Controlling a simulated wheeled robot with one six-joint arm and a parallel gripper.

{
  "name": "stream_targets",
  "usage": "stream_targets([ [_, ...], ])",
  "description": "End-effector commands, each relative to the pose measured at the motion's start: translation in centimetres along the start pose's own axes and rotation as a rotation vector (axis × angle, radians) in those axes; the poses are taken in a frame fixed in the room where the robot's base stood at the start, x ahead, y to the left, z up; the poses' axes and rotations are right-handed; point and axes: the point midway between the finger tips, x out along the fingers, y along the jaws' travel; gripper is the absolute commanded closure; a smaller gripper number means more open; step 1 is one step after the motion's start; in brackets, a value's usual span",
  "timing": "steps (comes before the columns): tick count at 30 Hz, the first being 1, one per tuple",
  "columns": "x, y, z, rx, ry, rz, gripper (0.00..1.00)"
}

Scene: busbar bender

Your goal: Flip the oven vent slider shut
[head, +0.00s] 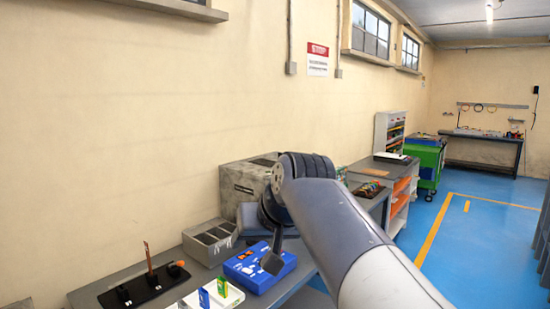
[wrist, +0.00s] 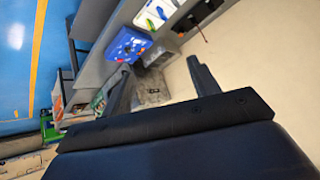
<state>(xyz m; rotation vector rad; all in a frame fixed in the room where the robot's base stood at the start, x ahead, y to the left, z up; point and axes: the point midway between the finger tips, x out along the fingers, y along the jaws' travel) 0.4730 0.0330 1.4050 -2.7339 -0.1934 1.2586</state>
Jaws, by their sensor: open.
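A worn grey box-shaped unit (head: 240,184) stands against the wall at the back of the bench, partly behind my arm. It may be the oven, but I cannot make out a vent slider on it. In the wrist view a grey box (wrist: 153,88) shows between and beyond my fingers, largely covered by the gripper. My gripper (wrist: 158,64) is open, its two dark fingers wide apart with nothing between them. In the head view a dark end part of my arm hangs in front of the blue case, and the rest of the gripper is hidden.
A blue case (head: 259,268) lies on the bench (head: 88,293). A grey divided bin (head: 210,243) stands left of it. A black board (head: 143,288) with an upright copper strip lies at the front left. A white tray with green and blue pieces is nearby. Blue floor is open at right.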

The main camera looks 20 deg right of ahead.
Motion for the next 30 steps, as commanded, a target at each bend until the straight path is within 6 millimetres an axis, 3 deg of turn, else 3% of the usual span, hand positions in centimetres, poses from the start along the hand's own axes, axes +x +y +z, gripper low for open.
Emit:
stream_targets([
  [1,1.1,-1.1,-1.6,-0.012,-0.032,-0.036,0.47],
  [6,4.0,-5.1,-5.9,-0.066,-0.132,-0.166,0.61],
  [12,8.0,-9.9,-9.1,-0.155,-0.248,-0.325,0.77],
  [21,12.5,-15.0,-10.0,-0.295,-0.372,-0.507,1.0],
  [30,13.3,-16.1,-9.8,-0.335,-0.4,-0.552,1.0],
])
